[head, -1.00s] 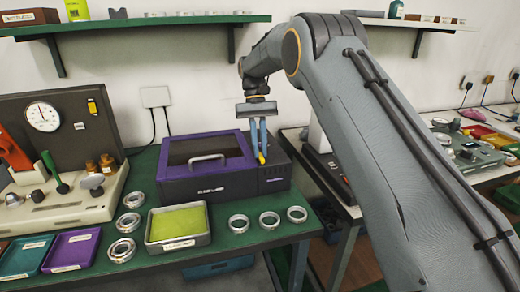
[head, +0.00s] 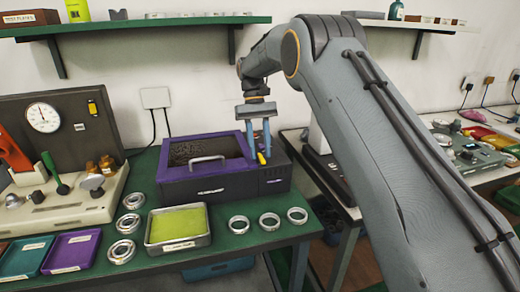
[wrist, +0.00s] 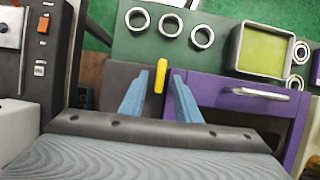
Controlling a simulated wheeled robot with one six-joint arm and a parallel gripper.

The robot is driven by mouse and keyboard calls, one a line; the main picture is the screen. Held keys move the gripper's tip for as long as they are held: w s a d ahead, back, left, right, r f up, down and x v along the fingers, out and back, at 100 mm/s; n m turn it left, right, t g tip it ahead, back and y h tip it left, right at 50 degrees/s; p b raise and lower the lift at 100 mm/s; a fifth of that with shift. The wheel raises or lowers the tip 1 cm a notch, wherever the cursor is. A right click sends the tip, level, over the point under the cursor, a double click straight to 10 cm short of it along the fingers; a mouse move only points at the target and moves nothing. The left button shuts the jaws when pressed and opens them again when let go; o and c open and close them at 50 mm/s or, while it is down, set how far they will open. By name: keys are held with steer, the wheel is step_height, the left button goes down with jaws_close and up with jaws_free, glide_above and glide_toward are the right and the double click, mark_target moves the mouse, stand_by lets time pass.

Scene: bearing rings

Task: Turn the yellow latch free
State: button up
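The yellow latch (wrist: 160,76) is a short bar at the right end of the purple-topped box. In the wrist view it runs lengthwise between my fingers, with a gap on each side. In the head view the yellow latch (head: 261,158) shows just below my fingertips. My gripper (head: 258,150) is open over it; its two blue fingers also show in the wrist view (wrist: 161,80). The box (head: 225,187) has a dark body, a purple lid frame (wrist: 238,98) and a pale handle (head: 208,159). The latch's mounting is hidden.
Several metal rings (head: 239,225) lie on the green bench around a tray with a yellow-green pad (head: 178,228). A press-like device with a gauge (head: 42,117) stands left. A second bench with equipment (head: 470,152) is at right. Free room in front of the box is narrow.

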steer(key=b+v, duration=0.2)
steer(key=v, duration=0.5)
steer(key=shift+w+r, duration=0.2)
steer(key=shift+r, duration=0.15)
steer(key=shift+a, duration=0.1)
steer(key=shift+c, duration=0.2)
stand_by(0.9)
